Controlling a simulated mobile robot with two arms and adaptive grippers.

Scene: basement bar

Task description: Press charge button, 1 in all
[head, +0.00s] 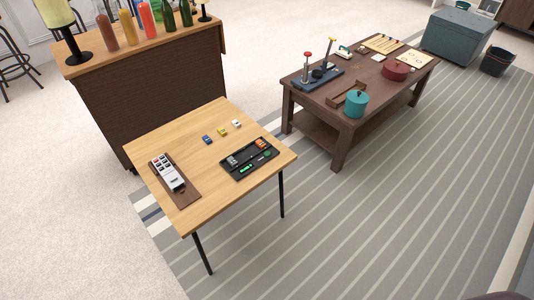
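A device with a white body and rows of dark and red keys (166,170) lies on a brown board (185,196) at the left of the light wooden table. The keys are too small to read, so I cannot tell which one is the charge button. Nothing touches the device. Neither of my grippers is in view.
A black tray (234,175) with small items sits on the same wooden table (190,133), near three small coloured blocks (222,132). A bar counter (150,95) with bottles stands behind it. A dark low table (335,132) with pots stands right. Striped rug (400,215) is open in front.

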